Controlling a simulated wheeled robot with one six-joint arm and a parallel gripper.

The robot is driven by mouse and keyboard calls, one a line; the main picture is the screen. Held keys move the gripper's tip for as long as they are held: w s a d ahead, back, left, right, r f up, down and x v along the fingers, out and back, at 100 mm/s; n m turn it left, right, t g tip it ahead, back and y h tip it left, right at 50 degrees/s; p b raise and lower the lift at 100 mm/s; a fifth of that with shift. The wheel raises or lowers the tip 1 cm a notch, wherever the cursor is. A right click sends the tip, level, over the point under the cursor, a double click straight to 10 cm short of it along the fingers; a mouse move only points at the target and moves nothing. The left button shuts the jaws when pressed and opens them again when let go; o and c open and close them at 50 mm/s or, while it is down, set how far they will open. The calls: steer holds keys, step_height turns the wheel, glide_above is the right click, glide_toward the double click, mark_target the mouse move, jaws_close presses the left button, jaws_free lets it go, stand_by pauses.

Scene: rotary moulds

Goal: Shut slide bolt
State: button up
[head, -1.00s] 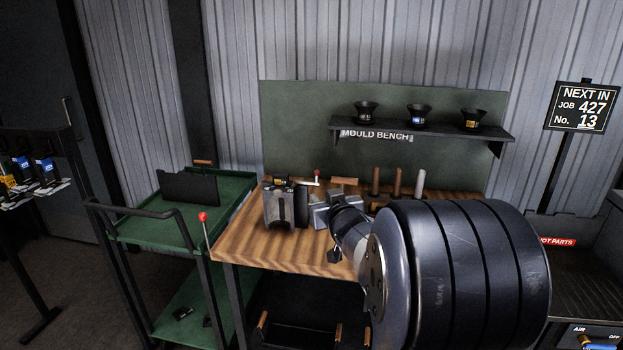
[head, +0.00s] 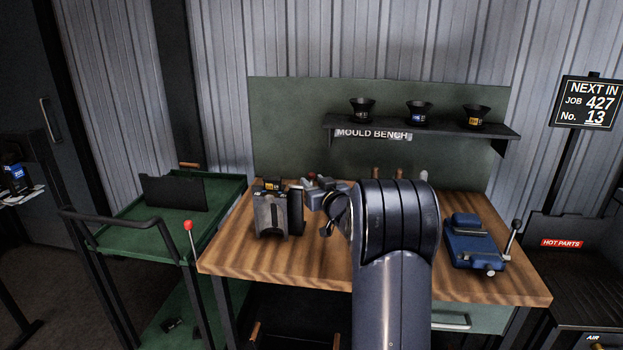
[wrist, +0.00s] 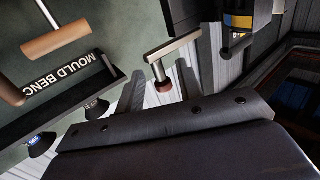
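The grey mould (head: 270,214) stands on the left part of the wooden bench, with a dark plate on its right side and a yellow label on top. An L-shaped pale rod with a dark red knob (wrist: 163,84), apparently the slide bolt's handle, shows in the wrist view. My gripper (wrist: 160,68) is open, with one finger on each side of the knob; I see no clear contact. Whether the bolt is shut cannot be told.
A blue vise-like fixture (head: 470,240) with a lever sits on the bench's right. A shelf (head: 440,130) with several black cups is behind. Wooden-handled tools (head: 400,174) stand at the back. A green cart (head: 140,240) adjoins on the left. The bench front is clear.

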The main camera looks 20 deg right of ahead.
steer(key=shift+w, duration=1)
steer(key=shift+c, duration=0.4)
jaws_close()
